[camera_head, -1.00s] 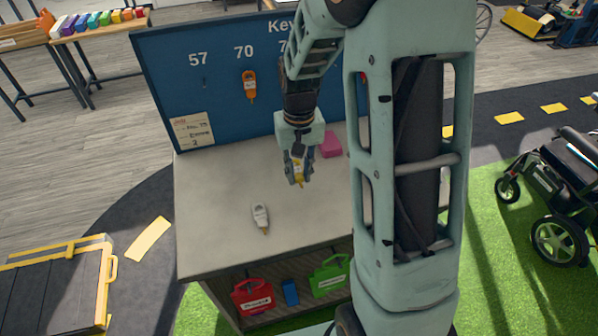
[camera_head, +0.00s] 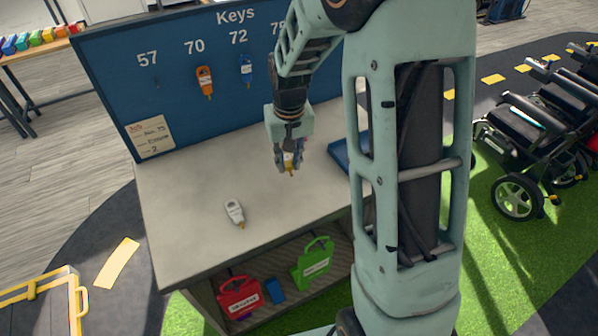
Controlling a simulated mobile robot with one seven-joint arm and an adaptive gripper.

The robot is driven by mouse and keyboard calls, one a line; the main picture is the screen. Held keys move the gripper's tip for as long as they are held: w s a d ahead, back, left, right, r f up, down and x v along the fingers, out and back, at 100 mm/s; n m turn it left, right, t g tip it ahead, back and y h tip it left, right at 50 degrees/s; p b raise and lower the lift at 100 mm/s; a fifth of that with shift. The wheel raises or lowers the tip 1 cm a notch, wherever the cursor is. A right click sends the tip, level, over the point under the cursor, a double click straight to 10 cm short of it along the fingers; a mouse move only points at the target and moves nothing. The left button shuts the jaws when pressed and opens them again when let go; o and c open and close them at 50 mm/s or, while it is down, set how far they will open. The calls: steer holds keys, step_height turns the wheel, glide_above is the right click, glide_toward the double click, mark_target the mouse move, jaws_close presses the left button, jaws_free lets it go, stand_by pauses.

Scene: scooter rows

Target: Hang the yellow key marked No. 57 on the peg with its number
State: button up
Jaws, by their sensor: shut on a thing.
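My gripper (camera_head: 289,168) is shut on the yellow key (camera_head: 289,161) and holds it over the counter (camera_head: 190,195), in front of the blue key board (camera_head: 112,75). The fingers cover most of the key, and its marking cannot be read. The number 57 (camera_head: 147,58) is at the board's upper left, with a small bare peg (camera_head: 157,82) below it. The gripper is to the right of this peg and lower in the picture. An orange key (camera_head: 205,82) hangs under 70 and a blue key (camera_head: 246,70) under 72. My arm hides the board's right part.
A white key (camera_head: 235,212) lies on the counter. A paper note (camera_head: 150,137) is on the board's lower left. A blue tray-like thing (camera_head: 345,160) is partly behind my arm. Red (camera_head: 239,296) and green (camera_head: 313,262) cases sit on the shelf below. The counter's left part is clear.

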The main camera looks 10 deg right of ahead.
steer(key=w+a+t+b, duration=0.1)
steer(key=w+b, duration=0.1)
steer(key=w+a+f+t+b, duration=0.1)
steer(key=w+a+b, duration=0.1)
steer(key=w+a+f+n+t+b, duration=0.1)
steer(key=w+a+b, duration=0.1)
steer(key=w, duration=0.1)
steer(key=shift+a+f+t+y, duration=0.1)
steer(key=shift+a+t+y, duration=0.1)
steer(key=shift+t+y, duration=0.2)
steer(key=w+a+r+n+t+y+b, duration=0.1)
steer(key=w+a+r+t+y+b, duration=0.15)
steer(key=w+a+t+b, duration=0.45)
steer(key=s+a+r+n+t+y+b, duration=0.3)
steer(key=a+r+y+b, duration=0.3)
steer(key=a+r+b, duration=0.4)
steer(key=s+a+t+b, duration=0.1)
steer(key=a+b, duration=0.1)
steer(key=a, duration=0.1)
steer(key=shift+a+t+b, duration=0.15)
steer(key=shift+t+b, duration=0.15)
